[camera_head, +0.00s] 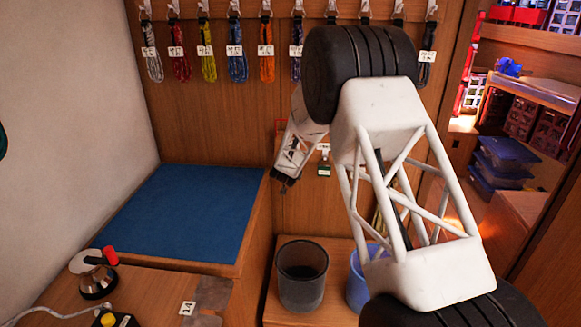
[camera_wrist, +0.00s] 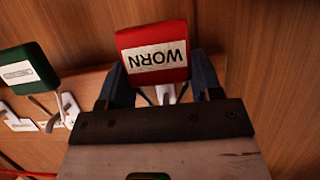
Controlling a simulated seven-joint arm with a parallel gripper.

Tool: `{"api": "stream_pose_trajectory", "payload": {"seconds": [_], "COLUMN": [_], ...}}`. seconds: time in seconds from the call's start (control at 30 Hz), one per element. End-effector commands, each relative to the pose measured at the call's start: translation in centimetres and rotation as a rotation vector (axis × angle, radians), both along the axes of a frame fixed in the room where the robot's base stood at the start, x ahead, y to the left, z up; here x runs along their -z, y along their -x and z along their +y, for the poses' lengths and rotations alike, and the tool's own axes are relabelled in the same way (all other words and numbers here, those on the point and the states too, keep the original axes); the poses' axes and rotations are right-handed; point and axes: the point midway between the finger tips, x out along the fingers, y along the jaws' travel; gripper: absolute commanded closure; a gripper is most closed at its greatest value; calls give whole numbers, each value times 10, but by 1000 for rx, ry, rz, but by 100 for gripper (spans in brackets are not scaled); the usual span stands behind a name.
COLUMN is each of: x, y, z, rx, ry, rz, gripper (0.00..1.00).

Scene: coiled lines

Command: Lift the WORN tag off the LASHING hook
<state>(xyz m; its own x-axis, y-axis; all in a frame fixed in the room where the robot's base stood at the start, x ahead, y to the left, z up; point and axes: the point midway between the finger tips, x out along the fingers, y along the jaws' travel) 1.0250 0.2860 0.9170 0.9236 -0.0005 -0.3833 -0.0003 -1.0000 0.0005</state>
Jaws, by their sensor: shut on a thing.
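The red WORN tag (camera_wrist: 153,52), with a white label that reads upside down, is in the upper middle of the wrist view. My gripper (camera_wrist: 159,66) is shut on it, with one dark finger at each side. A pale hook (camera_wrist: 166,94) shows just behind the tag, between the fingers. I cannot tell whether the tag still touches it. In the head view my gripper (camera_head: 282,183) is small, in front of the wooden panel. The WORN tag cannot be made out there. The writing naming the LASHING hook is not readable.
A green tag (camera_wrist: 28,68) hangs beside the red one, near pale hooks and labels; it also shows in the head view (camera_head: 324,170). Coiled lines (camera_head: 208,55) hang in a row above. A dark bin (camera_head: 302,275), blue bin (camera_head: 356,290) and blue mat (camera_head: 185,212) lie below.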

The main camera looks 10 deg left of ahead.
Motion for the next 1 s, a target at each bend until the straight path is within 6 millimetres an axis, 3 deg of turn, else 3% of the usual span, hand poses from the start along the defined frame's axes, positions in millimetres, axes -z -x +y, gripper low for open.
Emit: {"api": "stream_pose_trajectory", "payload": {"seconds": [0.17, 0.37, 1.0], "x": [-8, -8, -8], "y": [8, 32, 143], "z": [0, 0, 1], "rx": [-1, 0, -2], "ry": [0, -1, -1], "rz": [-1, -1, -1], "gripper": [64, 64, 64]}}
